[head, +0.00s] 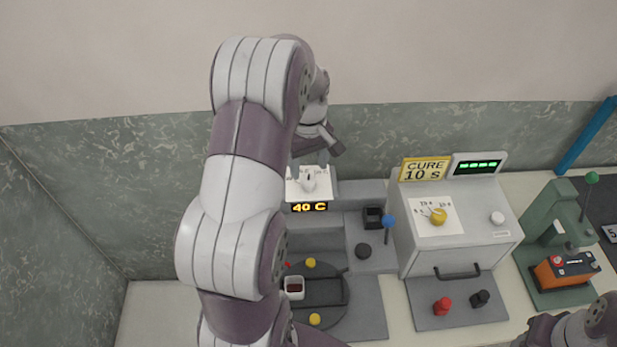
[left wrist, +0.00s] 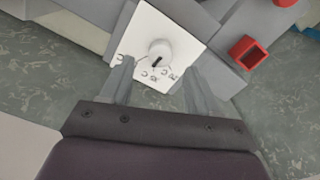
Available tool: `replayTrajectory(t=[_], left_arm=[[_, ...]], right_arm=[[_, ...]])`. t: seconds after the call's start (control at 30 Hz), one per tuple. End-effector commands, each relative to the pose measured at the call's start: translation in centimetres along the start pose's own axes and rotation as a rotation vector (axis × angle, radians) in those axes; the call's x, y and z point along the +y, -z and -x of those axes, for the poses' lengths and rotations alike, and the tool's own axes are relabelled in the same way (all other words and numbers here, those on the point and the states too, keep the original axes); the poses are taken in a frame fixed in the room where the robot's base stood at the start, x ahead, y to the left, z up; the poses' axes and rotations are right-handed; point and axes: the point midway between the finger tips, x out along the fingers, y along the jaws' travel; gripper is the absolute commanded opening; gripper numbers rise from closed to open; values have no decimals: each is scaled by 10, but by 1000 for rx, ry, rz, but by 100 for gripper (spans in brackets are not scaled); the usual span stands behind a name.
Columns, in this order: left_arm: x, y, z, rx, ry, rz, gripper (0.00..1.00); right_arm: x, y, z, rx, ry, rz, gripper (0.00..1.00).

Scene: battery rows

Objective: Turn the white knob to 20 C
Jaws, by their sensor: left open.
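The white knob (head: 309,184) sits on a white dial plate (head: 325,190) at the top of the grey station, just above a display (head: 309,207) that reads 40 C. In the left wrist view the knob (left wrist: 161,52) is round with a dark pointer mark, and the printed scale on its plate (left wrist: 133,38) is too small to read fully. My left gripper (head: 312,170) is open above the plate. In the left wrist view its two fingers (left wrist: 160,75) stand apart on either side of the plate, with the knob between and slightly beyond them, apparently untouched.
A green press (head: 556,240) with an orange battery (head: 566,269) is farther right.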

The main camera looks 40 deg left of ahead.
Motion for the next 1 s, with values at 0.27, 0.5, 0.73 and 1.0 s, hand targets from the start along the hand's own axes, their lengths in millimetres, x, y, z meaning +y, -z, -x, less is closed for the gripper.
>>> replayTrajectory(t=[0.27, 0.5, 0.73, 1.0], left_arm=[[0, 0, 74, -2, 2, 0, 61], [0, 0, 81, -2, 1, 0, 61], [0, 0, 81, -1, 0, -67, 61], [0, 0, 63, 0, 0, -385, 61]], right_arm=[[0, 4, 29, 1, 0, 0, 43], [0, 4, 33, 0, 0, 0, 43], [0, 4, 34, -1, 0, 0, 43], [0, 2, 20, 0, 0, 0, 43]])
